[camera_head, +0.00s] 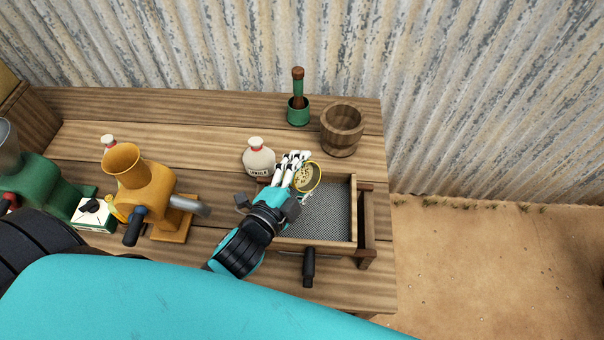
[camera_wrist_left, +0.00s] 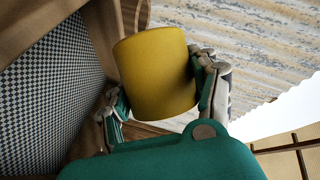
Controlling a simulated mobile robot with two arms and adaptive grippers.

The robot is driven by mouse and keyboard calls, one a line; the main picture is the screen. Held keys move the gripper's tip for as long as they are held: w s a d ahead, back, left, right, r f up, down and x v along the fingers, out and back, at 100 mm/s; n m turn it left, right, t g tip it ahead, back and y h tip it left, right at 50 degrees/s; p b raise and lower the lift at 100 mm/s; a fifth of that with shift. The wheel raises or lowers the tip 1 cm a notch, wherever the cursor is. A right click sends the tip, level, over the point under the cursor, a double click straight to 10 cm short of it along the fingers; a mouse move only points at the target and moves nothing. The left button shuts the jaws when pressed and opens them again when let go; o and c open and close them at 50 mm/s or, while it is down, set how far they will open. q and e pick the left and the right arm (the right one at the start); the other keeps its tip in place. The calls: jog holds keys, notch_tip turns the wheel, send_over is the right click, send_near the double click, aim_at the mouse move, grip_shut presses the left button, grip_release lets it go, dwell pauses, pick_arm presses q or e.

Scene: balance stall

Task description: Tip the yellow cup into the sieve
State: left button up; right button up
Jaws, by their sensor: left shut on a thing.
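The yellow cup (camera_head: 317,184) is held by my left gripper (camera_head: 296,172), with pale grainy bits inside it. In the left wrist view the yellow cup (camera_wrist_left: 156,75) sits between the two fingers of my left gripper (camera_wrist_left: 165,95). The cup is over the back left part of the sieve; its mouth shows to the head camera. The sieve (camera_head: 354,215) is a wooden frame with a grey mesh floor, on a wooden stand with a dark handle in front. Its mesh (camera_wrist_left: 45,95) fills the left of the wrist view. My right gripper is not in view.
A wooden bucket (camera_head: 342,130) and a green pot (camera_head: 298,112) with a pestle-like handle stand behind the sieve. A yellow grinder (camera_head: 152,195) and a green machine (camera_head: 45,180) stand left.

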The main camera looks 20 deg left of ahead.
aim_at(319, 178)
pick_arm(q)
jog(key=shift+d+f+m+t+b, duration=0.1)
jog(key=shift+f+m+t+b, duration=0.2)
jog(key=shift+m+b, duration=0.8)
jog(key=shift+s+d+f+m+t+b, duration=0.25)
jog(key=shift+m+t+b, duration=0.4)
jog(key=shift+b, duration=0.9)
jog(key=shift+s+d+f+m+t+b, duration=0.1)
jog(key=shift+d+f+m+t+b, duration=0.2)
jog(key=shift+m+b, duration=0.95)
jog(key=shift+s+d+r+m+t+b, duration=0.2)
jog(key=shift+d+m+t+b, duration=0.15)
jog(key=shift+m+b, duration=0.5)
jog(key=shift+s+d+r+m+t+b, duration=0.15)
jog(key=shift+d+m+t+b, duration=0.3)
jog(key=shift+b, duration=0.65)
jog(key=shift+s+d+m+h+b, duration=0.15)
jog(key=shift+m+h+b, duration=0.3)
jog(key=shift+m, duration=0.35)
